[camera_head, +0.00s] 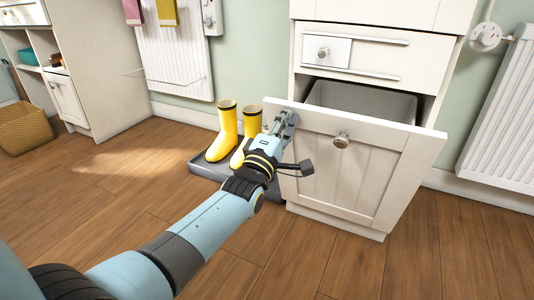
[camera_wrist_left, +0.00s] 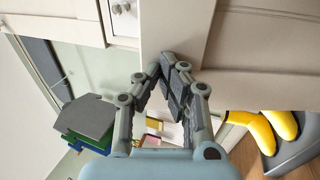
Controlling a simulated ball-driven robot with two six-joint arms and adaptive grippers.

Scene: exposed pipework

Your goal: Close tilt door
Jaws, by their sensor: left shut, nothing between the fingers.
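The tilt door (camera_head: 370,170) is a white panel with a round metal knob (camera_head: 341,140). It leans out at the top from the white cabinet (camera_head: 378,50), so a gap shows behind it with a grey bin (camera_head: 362,100) inside. My left gripper (camera_head: 288,122) is at the door's upper left part, with fingers shut and empty. In the left wrist view the closed fingertips (camera_wrist_left: 170,62) are right in front of the white door frame (camera_wrist_left: 180,25). Whether they touch it I cannot tell. My right gripper is not in view.
Yellow boots (camera_head: 228,135) stand on a dark tray (camera_head: 208,168) left of the door, close to my left arm. A small drawer (camera_head: 327,52) is above the door. A white radiator (camera_head: 505,120) is at the right. The wooden floor in front is clear.

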